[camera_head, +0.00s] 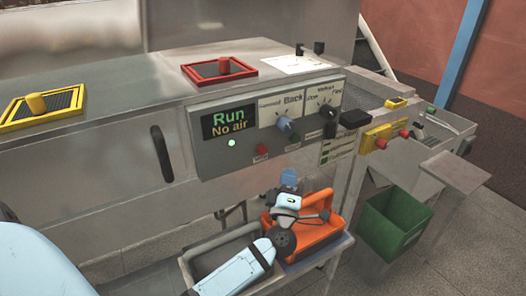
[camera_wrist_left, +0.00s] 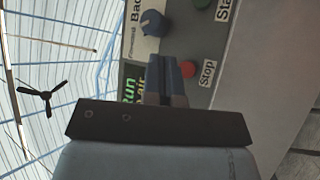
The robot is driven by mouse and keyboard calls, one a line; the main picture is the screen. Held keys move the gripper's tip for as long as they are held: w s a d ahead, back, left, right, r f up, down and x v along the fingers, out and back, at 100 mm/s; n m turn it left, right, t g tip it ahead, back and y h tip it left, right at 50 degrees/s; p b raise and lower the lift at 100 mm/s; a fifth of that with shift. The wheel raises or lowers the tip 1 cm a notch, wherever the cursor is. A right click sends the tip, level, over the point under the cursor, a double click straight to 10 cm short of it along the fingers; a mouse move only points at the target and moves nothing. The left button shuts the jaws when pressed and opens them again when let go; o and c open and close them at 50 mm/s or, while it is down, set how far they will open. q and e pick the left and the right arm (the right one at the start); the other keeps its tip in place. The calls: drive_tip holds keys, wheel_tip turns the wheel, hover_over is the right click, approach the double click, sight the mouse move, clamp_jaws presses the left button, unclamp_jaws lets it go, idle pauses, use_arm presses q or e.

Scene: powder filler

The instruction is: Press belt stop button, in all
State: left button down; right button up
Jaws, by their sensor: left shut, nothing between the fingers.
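The grey control panel (camera_head: 290,115) carries a red button (camera_head: 262,149) below its display and blue knob. In the left wrist view, turned sideways, the red button (camera_wrist_left: 188,69) has a "Stop" label beside it. I cannot tell the exact distance. My right gripper does not show.
A display (camera_head: 229,122) reads "Run No air". A yellow box (camera_head: 384,136) with red buttons sits right of the panel. Below are an orange crate (camera_head: 318,237), a grey bin (camera_head: 205,262) and a green bin (camera_head: 393,224). A black handle (camera_head: 162,154) juts out at left.

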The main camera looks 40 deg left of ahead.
sight(262, 149)
use_arm(q)
drive_tip(key=w+a+b, duration=0.1)
drive_tip(key=w+a, duration=0.2)
drive_tip(key=a, duration=0.5)
drive_tip(key=shift+w+b, duration=0.2)
drive_tip(key=shift+b, duration=0.15)
idle(0.5)
drive_tip(key=shift+a, duration=0.15)
idle(1.2)
drive_tip(key=shift+w+a, duration=0.15)
drive_tip(key=shift+a, duration=0.15)
